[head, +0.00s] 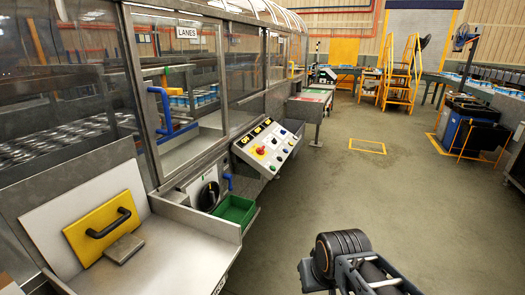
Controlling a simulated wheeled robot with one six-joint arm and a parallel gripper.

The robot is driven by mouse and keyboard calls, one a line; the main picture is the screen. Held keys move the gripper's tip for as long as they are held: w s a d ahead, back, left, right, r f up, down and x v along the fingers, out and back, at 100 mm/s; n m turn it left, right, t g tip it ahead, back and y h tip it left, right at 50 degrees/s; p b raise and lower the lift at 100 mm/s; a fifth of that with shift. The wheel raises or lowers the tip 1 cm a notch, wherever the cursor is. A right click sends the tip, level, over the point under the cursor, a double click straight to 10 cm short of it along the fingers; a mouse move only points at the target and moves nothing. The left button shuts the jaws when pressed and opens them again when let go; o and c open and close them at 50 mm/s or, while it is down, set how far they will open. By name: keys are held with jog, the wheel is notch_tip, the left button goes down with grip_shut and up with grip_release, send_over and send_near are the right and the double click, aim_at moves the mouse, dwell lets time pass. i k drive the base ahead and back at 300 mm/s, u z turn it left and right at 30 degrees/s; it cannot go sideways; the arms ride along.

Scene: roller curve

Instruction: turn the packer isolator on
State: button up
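My arm shows at the bottom right, well apart from both. My gripper's fingers are not in view.
A steel shelf with a yellow, black-handled plate (98,228) stands at front left. The floor aisle (330,195) is clear. Bins (470,135) stand at right.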

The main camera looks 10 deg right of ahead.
aim_at(260, 151)
jog(key=z, duration=0.25)
jog(key=i, duration=1.95)
jog(key=u, duration=0.5)
jog(key=i, duration=0.65)
jog(key=u, duration=0.35)
